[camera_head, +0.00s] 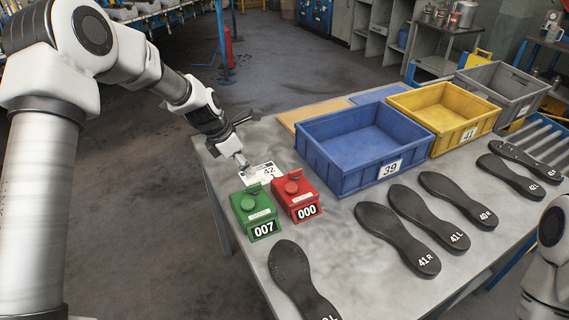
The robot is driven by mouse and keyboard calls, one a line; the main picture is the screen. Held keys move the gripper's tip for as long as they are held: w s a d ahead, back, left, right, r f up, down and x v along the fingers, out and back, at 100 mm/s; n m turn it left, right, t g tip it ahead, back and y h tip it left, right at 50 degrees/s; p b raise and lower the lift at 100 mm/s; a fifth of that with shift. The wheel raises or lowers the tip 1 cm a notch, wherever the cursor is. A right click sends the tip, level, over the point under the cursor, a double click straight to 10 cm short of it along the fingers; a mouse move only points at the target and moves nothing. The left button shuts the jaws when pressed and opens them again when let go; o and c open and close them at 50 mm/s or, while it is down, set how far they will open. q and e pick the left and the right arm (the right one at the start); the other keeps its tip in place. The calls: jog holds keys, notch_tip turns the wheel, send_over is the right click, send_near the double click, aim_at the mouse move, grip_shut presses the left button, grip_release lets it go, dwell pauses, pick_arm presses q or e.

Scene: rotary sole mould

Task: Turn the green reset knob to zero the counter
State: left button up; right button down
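The green counter (257,214) stands near the left edge of the table and reads 007. Its green reset knob (254,189) sits on top. The red counter (296,197) stands close beside it on the right and reads 000, with a red knob on top. My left gripper (243,162) points down just behind the counters, near a white card marked 42 (266,172). It is apart from the green knob, and its fingers are too small to tell open from shut. Part of my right arm shows at the right edge; its gripper is out of view.
A blue crate marked 39 (338,174), a yellow crate marked 41 (437,141) and a grey crate (537,93) line the back of the table. Several black soles, one of them marked 41R (385,232), lie in front. Bare tabletop (335,228) lies right of the counters.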

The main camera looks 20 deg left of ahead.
aim_at(253, 185)
pick_arm(q)
jog(key=f, duration=0.2)
jog(key=s+f, duration=0.1)
jog(key=shift+d+f, duration=0.2)
jog(key=shift+d, duration=0.15)
jog(key=x, duration=0.4)
jog(key=shift+w+r+b, duration=0.1)
jog(key=shift+w+b, duration=0.25)
jog(key=shift+w, duration=0.05)
jog(key=shift+s+r, duration=0.15)
jog(key=shift+s, duration=0.05)
jog(key=shift+s+r, duration=0.1)
jog(key=shift+c, duration=1.4)
jog(key=shift+a, duration=0.1)
grip_shut()
